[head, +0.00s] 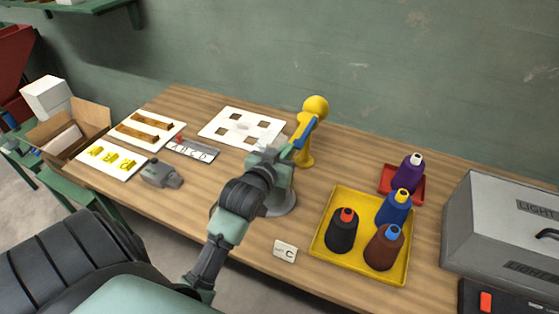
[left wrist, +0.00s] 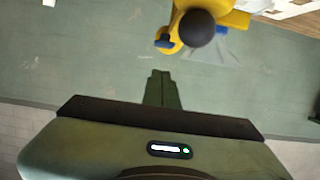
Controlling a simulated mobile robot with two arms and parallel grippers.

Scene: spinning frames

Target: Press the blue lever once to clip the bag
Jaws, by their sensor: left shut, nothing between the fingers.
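The yellow clipping device (head: 307,153) stands on the wooden table, with a round knob on top. Its blue lever (head: 305,133) slants down to the left from near the knob. My left gripper (head: 289,149) is shut and empty, its tip close to the lever's lower end in the head view; I cannot tell whether they touch. In the left wrist view the shut fingers (left wrist: 162,76) point toward the yellow device (left wrist: 238,19), with a small blue part (left wrist: 165,42) and a dark ball beside it. My right gripper is not in view.
A yellow tray (head: 326,250) with several thread cones and a red tray (head: 387,190) with a purple cone (head: 411,172) lie to the right. A grey box (head: 497,228) stands far right. White boards (head: 212,126) and a grey tool (head: 161,174) lie left.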

